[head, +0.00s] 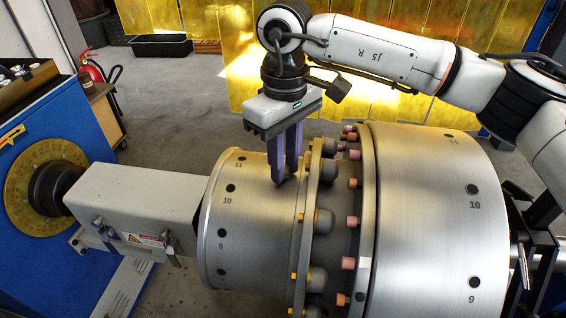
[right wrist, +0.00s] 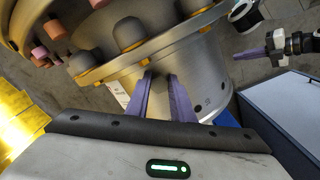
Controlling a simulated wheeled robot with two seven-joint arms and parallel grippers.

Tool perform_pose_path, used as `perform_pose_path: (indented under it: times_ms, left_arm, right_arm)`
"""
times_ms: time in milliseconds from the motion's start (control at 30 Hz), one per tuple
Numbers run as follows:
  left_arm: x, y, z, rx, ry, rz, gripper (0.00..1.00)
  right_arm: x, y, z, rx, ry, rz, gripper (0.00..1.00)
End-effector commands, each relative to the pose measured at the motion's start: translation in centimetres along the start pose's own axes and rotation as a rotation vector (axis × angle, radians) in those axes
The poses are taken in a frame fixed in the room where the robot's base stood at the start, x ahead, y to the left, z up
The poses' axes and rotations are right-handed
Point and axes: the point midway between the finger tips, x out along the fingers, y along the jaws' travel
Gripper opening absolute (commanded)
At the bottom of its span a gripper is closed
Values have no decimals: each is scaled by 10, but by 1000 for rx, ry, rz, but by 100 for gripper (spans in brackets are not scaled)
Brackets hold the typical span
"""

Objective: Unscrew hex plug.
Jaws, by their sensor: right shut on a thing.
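The rotor has a smaller steel drum (head: 255,220) at left and a larger drum (head: 425,215) at right, both with numbered dark holes round them. My right gripper (head: 280,182) points down at the top of the smaller drum, close beside the bolted flange (head: 307,215). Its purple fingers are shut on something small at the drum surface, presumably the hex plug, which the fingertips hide. In the right wrist view the fingers (right wrist: 163,98) reach the drum. My left gripper (right wrist: 262,50) shows small at the upper right there, away from the rotor; its opening is unclear.
Several domed caps (head: 323,220) and pink-tipped studs (head: 352,222) ring the flange just right of my right gripper. A grey spindle housing (head: 140,200) joins the drum to a blue machine (head: 30,250). Yellow curtains (head: 390,115) hang behind. Open floor (head: 185,110) lies behind the housing.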

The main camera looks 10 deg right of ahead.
Motion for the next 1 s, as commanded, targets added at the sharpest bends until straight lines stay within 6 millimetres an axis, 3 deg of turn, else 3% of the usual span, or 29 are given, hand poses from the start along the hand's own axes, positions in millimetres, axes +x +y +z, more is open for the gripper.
perform_pose_path:
  times_ms: [33, 200, 433, 467, 567, 1000]
  left_arm:
    - [0, 0, 0, 0, 0, 0, 0]
    - [0, 0, 0, 0, 0, 0, 0]
    - [0, 0, 0, 0, 0, 0, 0]
    - [0, 0, 0, 0, 0, 0, 0]
    - [0, 0, 0, 0, 0, 0, 0]
    - [0, 0, 0, 0, 0, 0, 0]
  right_arm:
    - [-4, 8, -1, -46, 8, 14, 0]
    - [-6, 10, -1, -174, 9, 15, 0]
    - [-7, 10, -2, -181, 11, 15, 0]
    - [-7, 10, -2, -181, 11, 15, 26]
    - [-6, 9, -2, -182, 11, 15, 43]
    - [-2, 4, -1, -191, 5, 6, 41]
